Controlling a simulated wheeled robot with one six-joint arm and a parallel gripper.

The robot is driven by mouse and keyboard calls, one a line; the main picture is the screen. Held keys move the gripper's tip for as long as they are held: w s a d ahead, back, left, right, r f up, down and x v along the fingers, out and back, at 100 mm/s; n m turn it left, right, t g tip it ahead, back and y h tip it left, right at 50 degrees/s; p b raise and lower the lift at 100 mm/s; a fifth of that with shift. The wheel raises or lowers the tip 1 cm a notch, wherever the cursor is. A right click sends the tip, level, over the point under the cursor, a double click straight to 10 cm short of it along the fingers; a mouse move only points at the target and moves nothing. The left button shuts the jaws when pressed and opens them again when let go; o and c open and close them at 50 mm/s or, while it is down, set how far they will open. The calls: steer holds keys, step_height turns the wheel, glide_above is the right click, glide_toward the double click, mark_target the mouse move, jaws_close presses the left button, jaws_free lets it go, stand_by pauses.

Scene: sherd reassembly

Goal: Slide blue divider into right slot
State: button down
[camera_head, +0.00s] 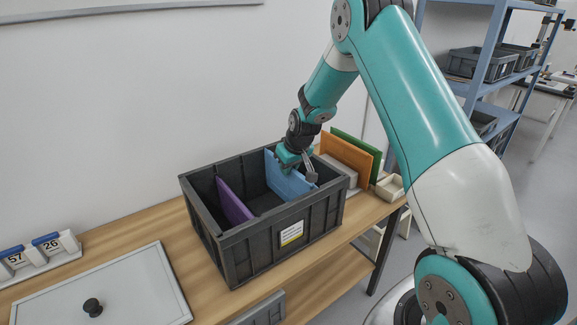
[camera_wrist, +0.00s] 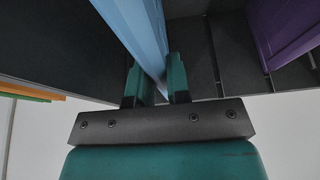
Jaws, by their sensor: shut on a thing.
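The blue divider (camera_head: 287,180) stands upright inside the dark grey crate (camera_head: 262,262), right of the crate's middle in the head view. My gripper (camera_head: 297,158) is at the top of the blue divider. In the wrist view the two green fingers (camera_wrist: 157,85) are on either side of the blue divider (camera_wrist: 140,27), shut on it. A purple divider (camera_head: 233,203) stands in the left part of the crate and shows at the upper right of the wrist view (camera_wrist: 284,30). The blue divider's lower edge is hidden, so I cannot tell whether it sits in a slot.
Orange (camera_head: 346,160) and green (camera_head: 357,150) panels stand in a rack right of the crate. A small beige tray (camera_head: 390,188) is beside them.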

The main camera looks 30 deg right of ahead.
steer(key=shift+f+b, duration=0.7)
steer(key=shift+f, duration=0.4)
steer(key=c, duration=1)
jaws_free()
steer(key=b+v, duration=0.1)
steer(key=v, duration=1.6)
steer(key=shift+r+b, duration=0.25)
steer(key=shift+b, duration=0.05)
steer(key=s+a+r+n+y, duration=0.2)
steer(key=s+a, duration=0.3)
steer(key=a, duration=0.5)
steer(key=s+a+n+g, duration=0.1)
steer(key=s+a, duration=0.4)
steer(key=s, duration=0.3)
steer(key=s+a+n+g+y, duration=0.1)
steer(key=s+a+n+g, duration=0.1)
steer(key=s+a, duration=0.4)
steer(key=s+a+r+n+g+y, duration=0.1)
steer(key=s+a, duration=0.4)
steer(key=s, duration=0.5)
steer(key=shift+s+a+n+g, duration=0.2)
steer(key=shift+a+n+g, duration=0.1)
steer(key=shift+a, duration=0.1)
